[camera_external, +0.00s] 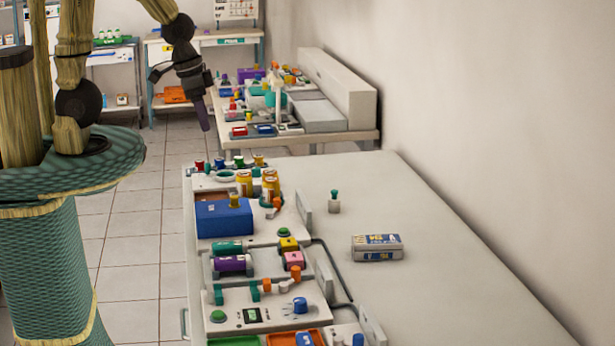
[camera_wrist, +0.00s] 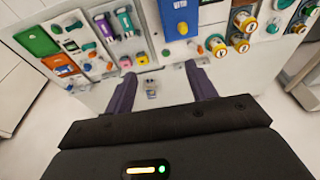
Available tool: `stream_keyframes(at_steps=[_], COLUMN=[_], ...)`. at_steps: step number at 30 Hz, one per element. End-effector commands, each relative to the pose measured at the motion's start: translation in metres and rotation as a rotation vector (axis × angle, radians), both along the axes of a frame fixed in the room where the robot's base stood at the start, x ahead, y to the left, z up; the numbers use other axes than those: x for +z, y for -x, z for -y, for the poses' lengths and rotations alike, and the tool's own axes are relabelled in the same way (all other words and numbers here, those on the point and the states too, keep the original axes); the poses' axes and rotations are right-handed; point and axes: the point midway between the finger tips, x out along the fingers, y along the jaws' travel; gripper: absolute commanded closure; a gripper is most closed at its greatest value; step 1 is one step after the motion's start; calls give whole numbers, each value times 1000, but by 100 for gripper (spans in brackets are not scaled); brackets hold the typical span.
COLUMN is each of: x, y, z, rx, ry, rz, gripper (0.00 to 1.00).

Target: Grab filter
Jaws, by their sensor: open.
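No object is clearly readable as the filter. A white box with a blue and yellow label (camera_external: 377,247) lies on the bare right part of the long table. A small clear bottle with a green cap (camera_external: 334,204) stands farther back on it. My gripper (camera_external: 203,118) hangs high at the upper left, away from both. In the wrist view my gripper (camera_wrist: 158,76) is open, its two dark purple fingers apart with nothing held. A small greyish item (camera_wrist: 151,90) shows between the fingers at a distance, too small to identify.
Panels along the table's left side carry a blue box (camera_external: 225,218), orange-yellow jars (camera_external: 271,184), a purple cylinder (camera_external: 232,263) and coloured knobs. The table's right part (camera_external: 450,300) is mostly clear, beside a wall. A cluttered second table (camera_external: 350,139) stands behind.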

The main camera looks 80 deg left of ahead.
Motion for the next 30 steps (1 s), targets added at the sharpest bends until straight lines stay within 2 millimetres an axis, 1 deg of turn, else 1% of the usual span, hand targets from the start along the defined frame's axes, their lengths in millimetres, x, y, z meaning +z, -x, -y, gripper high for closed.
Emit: stream_keyframes(at_steps=[2, 5, 8, 11, 12, 17, 21, 23, 24, 26, 27, 29, 30], x=[-5, -17, -38, -61, -71, -109, -142, -156, -164, -177, -185, -197, -205], y=[-5, -20, -44, -74, -85, -131, -169, -184, -194, -208, -217, -228, -235], z=[-2, -8, -17, -30, -35, -59, -86, -99, -109, -125, -137, -156, -169], rx=[29, 122, 280, 472, 549, 845, 1082, 1177, 1237, 1322, 1376, 1452, 1498], ry=[8, 39, 98, 180, 217, 383, 550, 630, 685, 769, 829, 922, 987], rz=[-8, -38, -88, -151, -177, -283, -380, -424, -453, -498, -529, -575, -606], gripper=[44, 44, 44, 44, 44, 44, 44, 44, 44, 44, 44, 44, 44])
